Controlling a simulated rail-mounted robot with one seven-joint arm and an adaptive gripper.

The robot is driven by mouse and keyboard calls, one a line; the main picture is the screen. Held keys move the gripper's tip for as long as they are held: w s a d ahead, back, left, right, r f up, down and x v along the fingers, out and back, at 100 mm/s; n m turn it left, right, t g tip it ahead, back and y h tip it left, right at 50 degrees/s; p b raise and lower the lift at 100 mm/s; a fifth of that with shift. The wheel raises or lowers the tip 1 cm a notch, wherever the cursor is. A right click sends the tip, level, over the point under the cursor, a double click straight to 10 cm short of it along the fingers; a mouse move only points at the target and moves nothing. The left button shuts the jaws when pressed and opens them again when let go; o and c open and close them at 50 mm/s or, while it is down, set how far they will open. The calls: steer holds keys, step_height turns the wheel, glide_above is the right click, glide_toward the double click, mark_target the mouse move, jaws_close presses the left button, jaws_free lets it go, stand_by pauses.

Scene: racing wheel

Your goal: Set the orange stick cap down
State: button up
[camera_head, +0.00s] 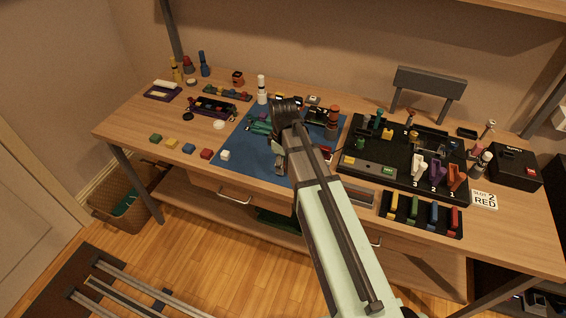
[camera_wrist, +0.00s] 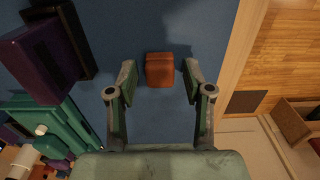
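The orange stick cap (camera_wrist: 160,70) is a small orange-red block seen in the wrist view. It appears to rest on the blue mat (camera_wrist: 215,18), between the two fingertips of my gripper (camera_wrist: 158,82). The fingers are spread, with a visible gap on each side of the cap, so they do not touch it. In the head view my gripper (camera_head: 279,166) is low over the blue mat (camera_head: 238,158). I cannot make out the cap there; my arm and gripper cover that area.
Purple (camera_wrist: 40,60) and teal (camera_wrist: 55,125) parts stand left of my gripper in the wrist view. The table's wooden edge (camera_wrist: 243,45) is to the right. In the head view, a black console (camera_head: 400,188) with coloured sticks stands right of the mat, and a white block (camera_head: 225,155) lies left.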

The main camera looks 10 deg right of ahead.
step_height(320, 180, up, 12)
steer(key=b, duration=0.1)
steer(key=shift+r, duration=0.2)
stand_by(0.7)
